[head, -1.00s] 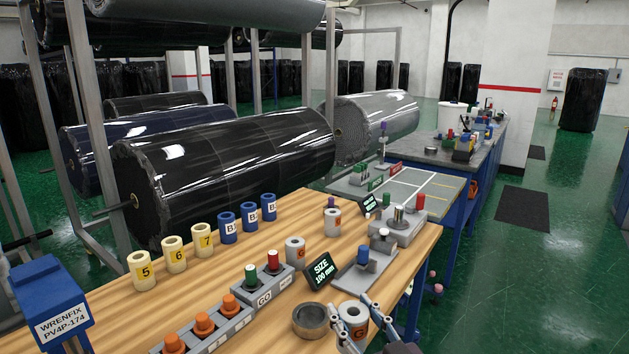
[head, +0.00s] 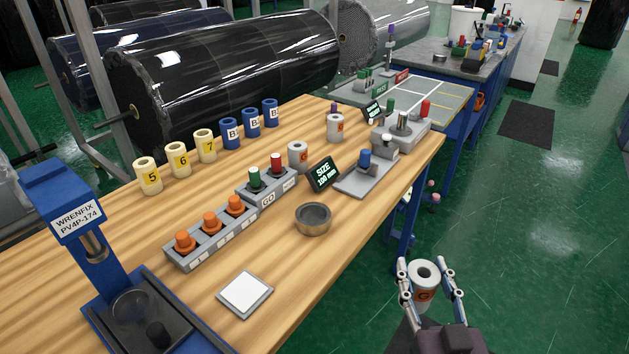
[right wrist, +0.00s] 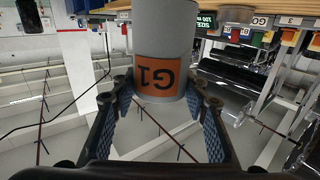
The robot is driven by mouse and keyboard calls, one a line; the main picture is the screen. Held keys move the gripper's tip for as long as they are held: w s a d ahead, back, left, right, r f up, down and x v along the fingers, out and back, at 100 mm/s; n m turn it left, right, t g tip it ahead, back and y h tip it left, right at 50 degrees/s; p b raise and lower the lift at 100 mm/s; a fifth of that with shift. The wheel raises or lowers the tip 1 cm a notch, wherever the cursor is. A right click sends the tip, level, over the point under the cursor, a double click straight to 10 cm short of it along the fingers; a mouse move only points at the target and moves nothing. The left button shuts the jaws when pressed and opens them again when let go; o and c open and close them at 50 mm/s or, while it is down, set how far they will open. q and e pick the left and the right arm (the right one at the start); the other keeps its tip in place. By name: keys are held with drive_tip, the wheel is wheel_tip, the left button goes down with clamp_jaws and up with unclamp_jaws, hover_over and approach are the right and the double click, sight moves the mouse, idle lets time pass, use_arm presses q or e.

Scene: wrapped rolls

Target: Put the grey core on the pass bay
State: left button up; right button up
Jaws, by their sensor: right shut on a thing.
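A grey core (head: 425,272) with an orange label is held upright in my right gripper (head: 426,282), beyond the table's right edge and above the green floor. In the right wrist view the core (right wrist: 163,35) sits between the two fingers and its label reads G1. A grey board (head: 428,92) with white and yellow lines is at the far end, with a green sign (head: 364,86) and a red sign (head: 402,77). The sign text is too small to read, so I cannot tell which marked area is the pass bay. My left gripper is not in view.
Two more grey cores (head: 298,156) (head: 336,128) stand on the wooden table (head: 300,255). A metal ring (head: 313,219), a size display (head: 323,174), a gauge stand (head: 361,178) and a grey fixture (head: 402,134) line its right side.

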drive_tip(key=w+a+r+n+g+y, duration=0.2)
drive_tip(key=w+a+r+n+y, duration=0.2)
drive_tip(key=w+a+r, duration=0.4)
drive_tip(key=w+a+r+n+g+y, duration=0.2)
drive_tip(key=w+a+r+n+y, duration=0.2)
drive_tip(key=w, duration=1.2)
drive_tip(key=a+r+y, duration=0.3)
drive_tip(key=a+r, duration=0.2)
drive_tip(key=a, duration=0.2)
drive_tip(key=shift+w+a+r, duration=0.2)
drive_tip(key=shift+w+r, duration=0.05)
drive_tip(key=shift+r, duration=0.05)
drive_tip(key=shift+f+b, duration=1.15)
drive_tip(key=shift+f, duration=8.7)
